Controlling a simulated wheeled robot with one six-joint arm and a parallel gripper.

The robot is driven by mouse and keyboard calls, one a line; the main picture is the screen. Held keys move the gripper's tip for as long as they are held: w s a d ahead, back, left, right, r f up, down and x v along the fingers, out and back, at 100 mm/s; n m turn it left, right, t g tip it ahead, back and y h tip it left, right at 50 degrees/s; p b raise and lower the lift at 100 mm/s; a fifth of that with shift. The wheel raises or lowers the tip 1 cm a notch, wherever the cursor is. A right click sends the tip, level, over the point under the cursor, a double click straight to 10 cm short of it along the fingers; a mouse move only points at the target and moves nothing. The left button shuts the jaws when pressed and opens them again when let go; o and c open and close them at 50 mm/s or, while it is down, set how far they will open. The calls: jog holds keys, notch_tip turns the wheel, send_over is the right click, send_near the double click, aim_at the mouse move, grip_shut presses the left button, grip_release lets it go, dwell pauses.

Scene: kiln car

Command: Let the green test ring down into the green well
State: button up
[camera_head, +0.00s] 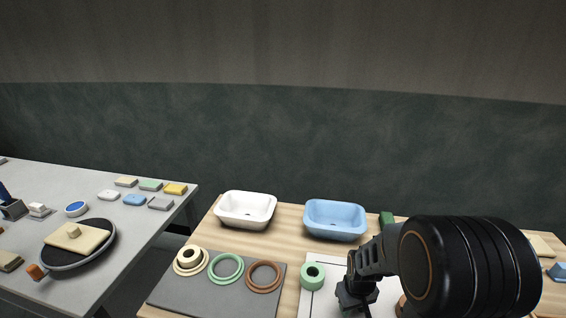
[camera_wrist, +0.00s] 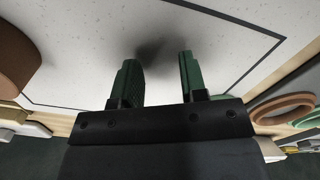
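The green test ring (camera_head: 312,276) is a short, thick ring on the left part of a white sheet (camera_head: 318,306). The green well (camera_head: 226,268) is a flat green ring on the dark grey mat, between a cream well and a brown well (camera_head: 265,276). It looks empty. My gripper (camera_head: 354,295) is right of the green test ring and apart from it. In the wrist view its two dark green fingers (camera_wrist: 158,75) are spread, with only the white sheet and a shadow between them. I cannot make out the green test ring in the wrist view.
A cream ring (camera_head: 189,257) sits at the cream well. A brown ring (camera_wrist: 15,62) stands at the wrist view's left. A white basin (camera_head: 246,209) and a blue basin (camera_head: 335,219) stand behind. A grey table (camera_head: 130,238) with a turntable is left, across a gap.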

aim_at(336, 317)
jog(key=shift+s+a, duration=0.25)
jog(key=shift+a, duration=0.8)
jog(key=shift+s+a, duration=0.25)
jog(key=shift+a, duration=0.75)
jog(key=shift+a, duration=0.1)
grip_shut()
dwell(0.5)
jog(key=c, duration=0.7)
grip_release()
jog(key=o, duration=0.5)
jog(key=shift+c, duration=0.2)
